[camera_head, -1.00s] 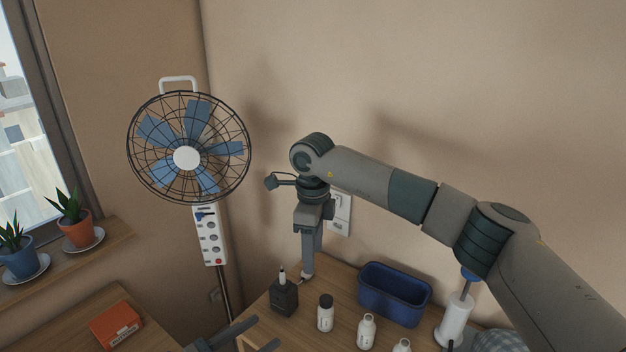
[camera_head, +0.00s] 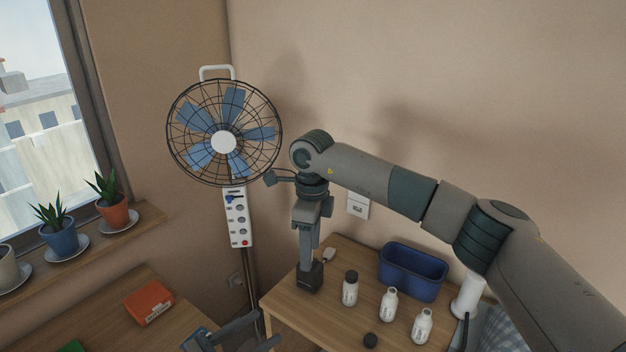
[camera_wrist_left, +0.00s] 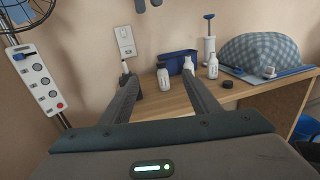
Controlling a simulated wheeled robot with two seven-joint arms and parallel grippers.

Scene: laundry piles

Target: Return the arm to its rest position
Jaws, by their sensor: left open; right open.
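My right arm reaches across the head view from the right, over the small wooden table (camera_head: 325,318). My right gripper (camera_head: 306,258) hangs pointing down with its jaws open. My left gripper (camera_head: 232,336) is low in the head view, partly cut off by the bottom edge, near the left wooden surface. In the left wrist view its open fingers (camera_wrist_left: 162,78) point towards the table and hold nothing.
A standing fan (camera_head: 223,142) with a control panel (camera_head: 238,218) stands left of the right gripper. White bottles (camera_head: 389,304), a black cap (camera_head: 370,340) and a blue bin (camera_head: 412,272) are on the table. An orange box (camera_head: 149,303) lies on the left surface. Potted plants line the windowsill.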

